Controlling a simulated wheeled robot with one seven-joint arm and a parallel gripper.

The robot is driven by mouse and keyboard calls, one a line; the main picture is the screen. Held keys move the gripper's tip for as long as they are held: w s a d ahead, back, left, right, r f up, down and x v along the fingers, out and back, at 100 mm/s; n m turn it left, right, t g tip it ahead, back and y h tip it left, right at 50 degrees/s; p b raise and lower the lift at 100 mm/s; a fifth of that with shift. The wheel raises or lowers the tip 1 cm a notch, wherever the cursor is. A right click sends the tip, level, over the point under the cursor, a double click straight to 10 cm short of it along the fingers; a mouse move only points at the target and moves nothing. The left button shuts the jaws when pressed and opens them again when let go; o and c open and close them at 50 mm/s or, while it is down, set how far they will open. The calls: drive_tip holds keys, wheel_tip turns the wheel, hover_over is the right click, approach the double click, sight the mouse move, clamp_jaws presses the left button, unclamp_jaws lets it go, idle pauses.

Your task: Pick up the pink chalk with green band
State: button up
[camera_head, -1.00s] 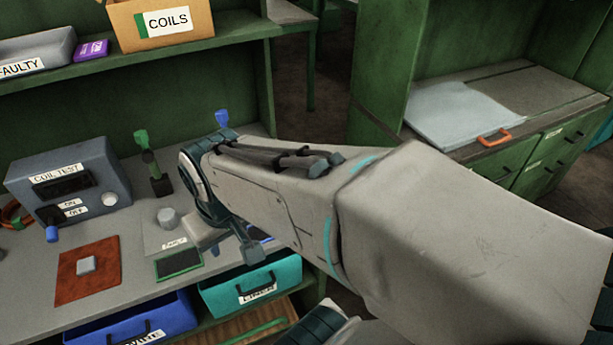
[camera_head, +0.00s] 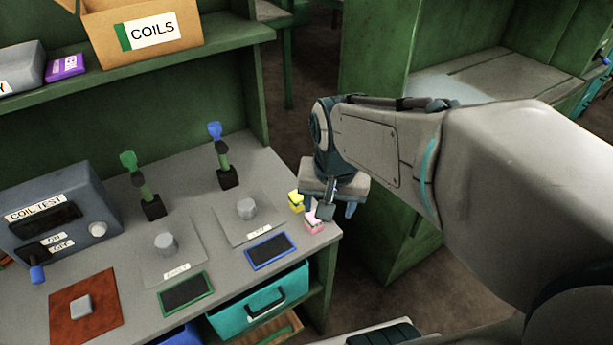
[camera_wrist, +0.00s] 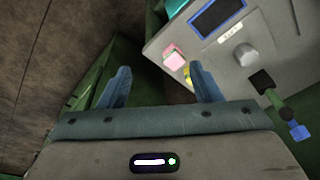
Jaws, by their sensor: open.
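A small pink block (camera_head: 314,224), which looks like the pink chalk, lies near the right front corner of the workbench. A green band is too small to make out clearly. In the wrist view the pink chalk (camera_wrist: 173,57) shows beyond the fingertips, between their lines but nearer the right finger. My gripper (camera_head: 338,210) points down by the bench's right edge, just right of the chalk. In the wrist view my gripper (camera_wrist: 160,68) is open, with nothing between its blue fingers.
A yellow block (camera_head: 296,201) lies close behind the pink one and is partly hidden by the right finger in the wrist view. A grey knob (camera_head: 246,208), a blue-framed panel (camera_head: 270,250) and a blue-topped lever (camera_head: 222,160) stand to the left. The bench edge drops to the floor at right.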

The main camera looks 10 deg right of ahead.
drive_tip(key=w+f+m+g, duration=0.2)
drive_tip(key=w+m, duration=0.7)
approach(315, 222)
drive_tip(key=shift+m, duration=0.4)
drive_tip(key=f, duration=0.1)
drive_tip(key=w+f, duration=0.1)
drive_tip(key=f, duration=0.3)
drive_tip(key=shift+w+d+f+p, duration=0.1)
drive_tip(key=shift+w+p, duration=0.25)
drive_tip(key=shift+w+d+f, duration=0.1)
drive_tip(key=shift+f, duration=1.25)
drive_tip(key=shift+d+f, duration=0.15)
drive_tip(key=shift+f, duration=1.25)
drive_tip(key=shift+c, duration=0.4)
drive_tip(key=c, duration=1)
